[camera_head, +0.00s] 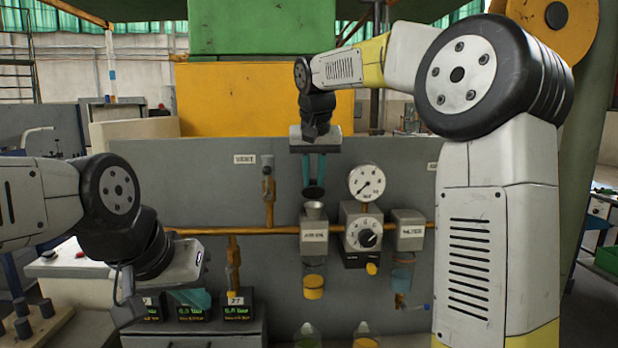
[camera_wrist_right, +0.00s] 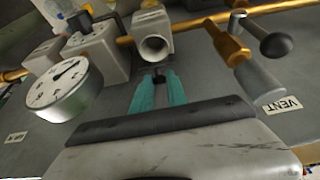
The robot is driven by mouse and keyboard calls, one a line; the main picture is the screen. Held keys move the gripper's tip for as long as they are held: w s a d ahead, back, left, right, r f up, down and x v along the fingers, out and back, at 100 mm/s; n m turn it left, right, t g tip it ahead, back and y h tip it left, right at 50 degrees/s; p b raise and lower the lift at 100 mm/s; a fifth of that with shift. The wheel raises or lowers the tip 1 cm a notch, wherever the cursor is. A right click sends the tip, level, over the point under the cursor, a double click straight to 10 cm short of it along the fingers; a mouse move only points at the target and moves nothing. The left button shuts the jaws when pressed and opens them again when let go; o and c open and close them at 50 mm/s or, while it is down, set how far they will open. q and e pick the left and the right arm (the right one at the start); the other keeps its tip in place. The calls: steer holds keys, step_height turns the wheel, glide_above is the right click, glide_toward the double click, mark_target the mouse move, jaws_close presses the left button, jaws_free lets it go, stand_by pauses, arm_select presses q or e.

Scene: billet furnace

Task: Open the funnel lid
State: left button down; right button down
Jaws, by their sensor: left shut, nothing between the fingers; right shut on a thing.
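The funnel (camera_head: 314,211) sits on top of a grey box on the panel, and its open mouth also shows in the right wrist view (camera_wrist_right: 154,47). My right gripper (camera_head: 314,175) is above the funnel, fingers pointing down, shut on the dark funnel lid (camera_head: 314,192). The lid looks raised and tilted over the funnel mouth. In the right wrist view, a small dark part of the lid (camera_wrist_right: 158,73) shows between the teal fingertips. My left gripper (camera_head: 194,299) is low at the left, shut and empty, in front of the digital displays.
A round gauge (camera_head: 367,182) and a dial box (camera_head: 362,232) stand right of the funnel. An orange pipe (camera_head: 270,231) runs along the panel. A vent valve (camera_head: 268,185) is to the left. Glass cups hang below the boxes.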

steer(key=shift+w+g, duration=0.55)
steer(key=shift+g, duration=0.05)
steer(key=shift+w+r+g, duration=0.1)
steer(key=shift+w+g, duration=0.2)
steer(key=shift+g, duration=0.4)
steer(key=c, duration=1.3)
jaws_free()
steer(key=shift+c, duration=0.2)
steer(key=r, duration=0.4)
steer(key=s+r, duration=0.1)
steer(key=r, duration=0.2)
steer(key=shift+s+r, duration=0.1)
steer(key=shift+r, duration=0.3)
